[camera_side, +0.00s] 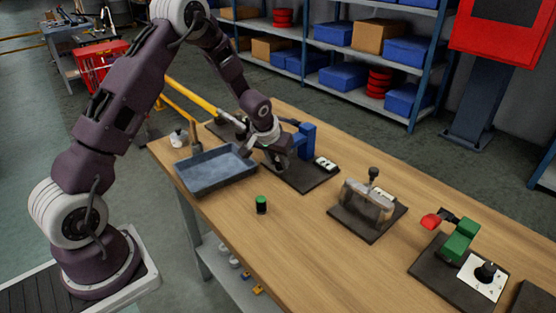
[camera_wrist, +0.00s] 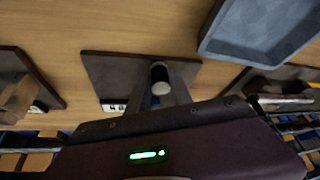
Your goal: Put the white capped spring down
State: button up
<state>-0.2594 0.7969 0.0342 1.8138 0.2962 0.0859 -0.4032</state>
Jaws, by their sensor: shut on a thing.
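The white capped spring (camera_wrist: 161,87) shows in the wrist view as a small dark cylinder with a whitish end, between the fingers of my gripper (camera_wrist: 162,95). My gripper is shut on it. In the side view my gripper (camera_side: 282,167) is low over the left part of a dark mat (camera_side: 312,183), just left of a blue upright fixture (camera_side: 308,141). The spring is hidden or too small to make out there. I cannot tell whether it touches the mat.
A grey-blue tray (camera_side: 214,170) stands left of the mat. A green-capped cylinder (camera_side: 261,204) stands on the bare wooden table (camera_side: 300,235) in front. A clear fixture (camera_side: 368,200) and a green device (camera_side: 460,240) stand on mats to the right.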

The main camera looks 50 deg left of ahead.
jog(key=o, duration=1)
jog(key=s+d+r+m, duration=0.1)
jog(key=s+d+r, duration=0.4)
jog(key=s+r, duration=0.55)
jog(key=s+d+r+m, duration=0.1)
jog(key=s+d+r, duration=0.55)
jog(key=r, duration=0.65)
jog(key=s+d, duration=0.1)
jog(key=s, duration=0.4)
jog(key=s+d+m+h, duration=0.1)
jog(key=s, duration=0.5)
jog(key=s+d+m+h, duration=0.1)
jog(key=s+d, duration=0.1)
jog(key=s, duration=0.4)
jog(key=shift+r+t, duration=0.25)
jog(key=shift+t, duration=0.15)
